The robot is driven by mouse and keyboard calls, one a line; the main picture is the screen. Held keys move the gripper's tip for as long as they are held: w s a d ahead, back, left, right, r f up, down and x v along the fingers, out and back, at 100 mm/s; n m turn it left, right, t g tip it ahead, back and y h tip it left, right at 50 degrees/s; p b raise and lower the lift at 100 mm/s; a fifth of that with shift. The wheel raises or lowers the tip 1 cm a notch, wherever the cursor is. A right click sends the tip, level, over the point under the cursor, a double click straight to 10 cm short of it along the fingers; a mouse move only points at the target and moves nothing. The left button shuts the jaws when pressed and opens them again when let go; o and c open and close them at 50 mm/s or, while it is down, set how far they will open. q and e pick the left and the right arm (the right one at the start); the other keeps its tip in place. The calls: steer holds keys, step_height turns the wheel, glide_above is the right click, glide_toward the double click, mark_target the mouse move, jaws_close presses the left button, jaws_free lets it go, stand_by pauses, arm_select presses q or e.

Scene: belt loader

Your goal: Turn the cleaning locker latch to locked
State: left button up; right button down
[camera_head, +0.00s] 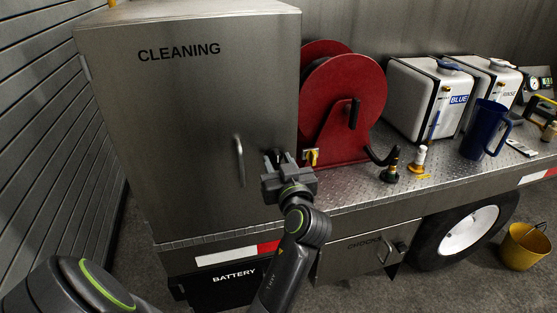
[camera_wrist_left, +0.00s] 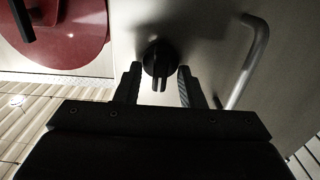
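The steel cleaning locker (camera_head: 190,120) stands on the left of the truck deck, its door shut as far as I can see. Its latch (camera_wrist_left: 158,60) is a round black knob with a narrow tab, seen in the left wrist view, where the tab lies along the picture's vertical. My left gripper (camera_head: 276,160) is in front of the door's right side in the head view, largely hiding the latch. The left wrist view shows its two fingers (camera_wrist_left: 160,85) apart, one on each side of the latch tab, with gaps. My right gripper is not in view.
The door handle (camera_head: 239,160) is a vertical bar close to the gripper; it also shows in the wrist view (camera_wrist_left: 248,62). A red hose reel (camera_head: 335,105) stands right of the locker. Bottles, a blue jug (camera_head: 485,130) and white tanks (camera_head: 425,95) occupy the deck further right.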

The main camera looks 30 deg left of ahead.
arm_select(q)
steer(key=shift+c, duration=0.5)
jaws_close()
